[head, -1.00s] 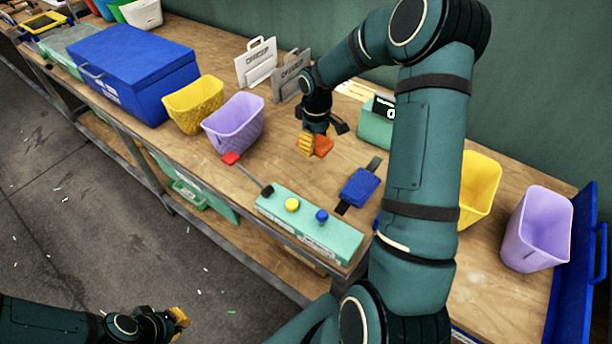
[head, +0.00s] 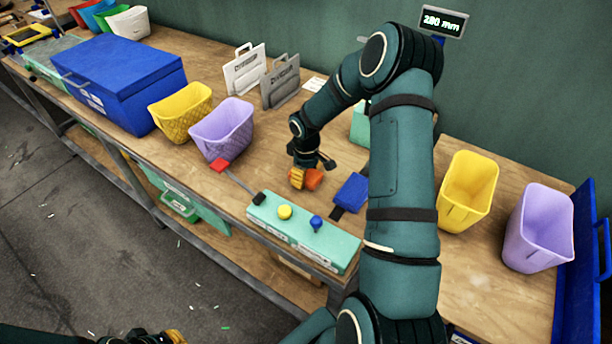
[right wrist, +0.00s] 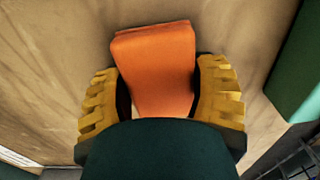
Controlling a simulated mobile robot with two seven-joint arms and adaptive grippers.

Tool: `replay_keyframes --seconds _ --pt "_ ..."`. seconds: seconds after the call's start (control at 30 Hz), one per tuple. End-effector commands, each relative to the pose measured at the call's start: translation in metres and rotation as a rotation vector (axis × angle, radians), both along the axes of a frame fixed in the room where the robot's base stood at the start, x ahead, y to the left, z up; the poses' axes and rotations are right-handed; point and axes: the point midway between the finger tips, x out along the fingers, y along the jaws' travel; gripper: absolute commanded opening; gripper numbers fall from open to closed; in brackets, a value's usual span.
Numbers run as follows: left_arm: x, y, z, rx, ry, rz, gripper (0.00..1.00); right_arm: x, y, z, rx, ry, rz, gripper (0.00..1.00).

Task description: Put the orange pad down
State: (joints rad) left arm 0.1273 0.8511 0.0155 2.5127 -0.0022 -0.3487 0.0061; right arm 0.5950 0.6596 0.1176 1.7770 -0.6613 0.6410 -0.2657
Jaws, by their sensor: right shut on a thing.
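The orange pad (head: 314,179) is a flat block held by my right gripper (head: 304,176), low over or at the wooden bench top. I cannot tell whether the pad touches the wood. In the right wrist view the pad (right wrist: 155,65) sits between the two yellow fingertips of the right gripper (right wrist: 160,95), which are shut on its sides. My left gripper (head: 165,338) is partly cut off at the bottom edge of the head view, away from the bench, and its opening cannot be made out.
A blue pad (head: 351,192) lies just right of my right gripper. A green control box (head: 300,232) with yellow and blue knobs is in front. A lavender bin (head: 222,132) and yellow bin (head: 180,112) stand left. Bare wood (head: 262,160) lies between bin and gripper.

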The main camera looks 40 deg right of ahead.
Motion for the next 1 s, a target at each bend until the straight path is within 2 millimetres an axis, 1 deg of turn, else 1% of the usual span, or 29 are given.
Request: replay_keyframes --seconds 0.03,0.23,0.37,0.4,0.47,0.5,0.83,0.93,1.0 --pt "0.000 0.000 -0.001 0.000 0.001 0.000 0.00 0.000 0.000 -0.002 0.000 -0.001 0.000 0.21" --pt "0.000 0.000 0.000 0.000 0.001 0.000 0.00 0.000 0.000 -0.001 -0.001 -0.001 -0.001 0.21" --pt "0.000 0.000 -0.003 0.000 0.000 -0.001 0.00 0.000 0.000 -0.005 -0.001 -0.001 0.000 0.21" --pt "0.000 0.000 -0.003 0.000 0.000 -0.001 0.00 0.000 0.000 -0.005 -0.001 -0.001 0.000 0.71" --pt "0.000 0.000 -0.002 0.000 0.000 -0.001 0.00 0.000 0.000 -0.004 -0.001 -0.001 0.000 0.92" --pt "0.000 0.000 -0.002 0.000 0.000 -0.001 0.00 0.001 0.000 -0.004 0.000 -0.002 0.000 0.95" --pt "0.000 0.000 -0.001 0.000 0.000 0.000 0.00 0.000 0.000 -0.002 0.000 -0.002 -0.001 0.95" --pt "0.000 0.000 0.002 0.000 0.000 0.000 0.00 0.001 0.000 0.006 -0.001 -0.003 -0.001 0.95" --pt "0.001 0.000 0.004 0.000 -0.001 0.000 0.00 0.001 -0.001 0.017 -0.001 -0.006 -0.002 0.95"
